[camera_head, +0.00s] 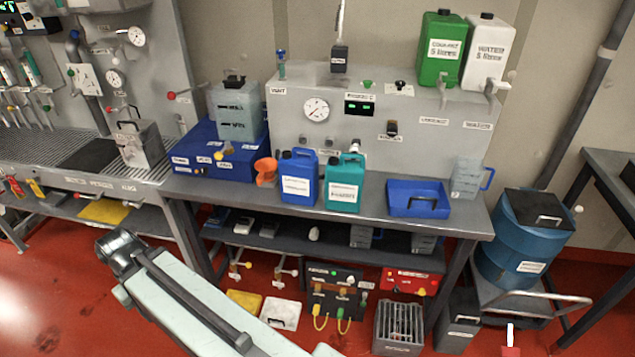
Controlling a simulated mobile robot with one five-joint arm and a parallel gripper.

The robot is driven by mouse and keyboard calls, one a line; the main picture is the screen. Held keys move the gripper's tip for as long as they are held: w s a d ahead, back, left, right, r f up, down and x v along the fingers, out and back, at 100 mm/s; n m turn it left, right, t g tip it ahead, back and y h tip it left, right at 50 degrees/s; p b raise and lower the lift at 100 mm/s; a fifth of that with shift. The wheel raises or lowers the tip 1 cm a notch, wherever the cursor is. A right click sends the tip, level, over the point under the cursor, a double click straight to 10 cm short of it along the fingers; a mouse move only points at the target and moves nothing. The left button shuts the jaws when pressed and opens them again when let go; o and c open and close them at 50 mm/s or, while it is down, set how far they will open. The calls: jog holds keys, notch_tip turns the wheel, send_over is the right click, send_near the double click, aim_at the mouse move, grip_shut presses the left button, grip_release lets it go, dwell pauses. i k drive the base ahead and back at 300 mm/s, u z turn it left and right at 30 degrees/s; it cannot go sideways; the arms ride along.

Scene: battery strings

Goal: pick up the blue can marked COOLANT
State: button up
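A blue can (299,177) with a handle, a dark cap and a white label stands upright on the grey workbench (390,225), left of centre. The print on its label is too small to read. A teal can (345,183) of similar shape stands close beside it on the right. An orange funnel (265,171) is just to its left. My pale arm crosses the lower left foreground, with a dark joint at its far end, below and left of the blue can and apart from it. No gripper fingers show.
A blue tray (418,198) and a clear jug (467,178) stand to the right on the bench. A blue box (218,160) is at the left. A green COOLANT tank (442,48) and white WATER tank (488,50) stand above. A blue drum (520,240) is at the right.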

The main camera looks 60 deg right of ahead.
aim_at(298, 173)
jog(key=u, duration=0.15)
jog(key=i, duration=0.9)
jog(key=z, duration=0.1)
